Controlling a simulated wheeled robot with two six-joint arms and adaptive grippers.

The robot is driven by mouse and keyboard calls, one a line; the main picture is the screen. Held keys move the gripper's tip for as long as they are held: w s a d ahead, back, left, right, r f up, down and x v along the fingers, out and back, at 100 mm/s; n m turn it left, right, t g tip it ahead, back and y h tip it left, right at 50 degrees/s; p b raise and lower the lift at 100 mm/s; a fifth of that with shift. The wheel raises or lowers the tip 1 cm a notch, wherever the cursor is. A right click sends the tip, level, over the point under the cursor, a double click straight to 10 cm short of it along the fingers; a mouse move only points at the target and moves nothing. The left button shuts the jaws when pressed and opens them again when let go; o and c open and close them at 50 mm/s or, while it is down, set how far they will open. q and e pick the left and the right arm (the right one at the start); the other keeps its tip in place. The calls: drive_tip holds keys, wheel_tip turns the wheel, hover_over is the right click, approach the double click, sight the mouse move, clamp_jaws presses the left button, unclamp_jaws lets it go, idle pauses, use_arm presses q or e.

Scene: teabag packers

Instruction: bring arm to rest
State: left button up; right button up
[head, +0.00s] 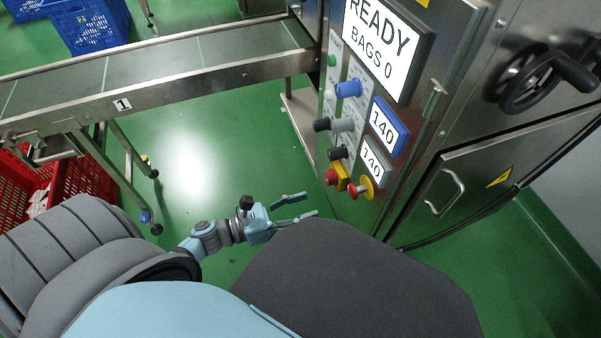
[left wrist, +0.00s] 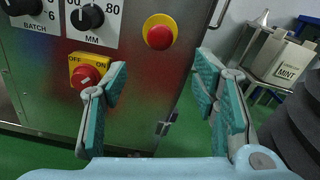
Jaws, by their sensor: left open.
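My left gripper (head: 294,206) is open and empty, low in front of the machine's control panel (head: 345,110). Its two fingers also show spread apart in the left wrist view (left wrist: 160,100), with nothing between them. Beyond them is the panel's steel face, with a red button on a yellow ring (left wrist: 160,32) and a red switch on a yellow OFF/ON plate (left wrist: 87,74). The fingers look apart from both. My right gripper is in neither view.
A conveyor (head: 150,75) marked 1 runs in from the left to the machine. A red crate (head: 85,180) stands below it and a blue crate (head: 88,25) behind it. A screen (head: 385,45) reads READY, BAGS 0. Green floor (head: 200,150) is clear between conveyor and gripper.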

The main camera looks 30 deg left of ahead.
use_arm(q)
drive_tip(key=shift+s+a, duration=0.3)
drive_tip(key=shift+s, duration=0.05)
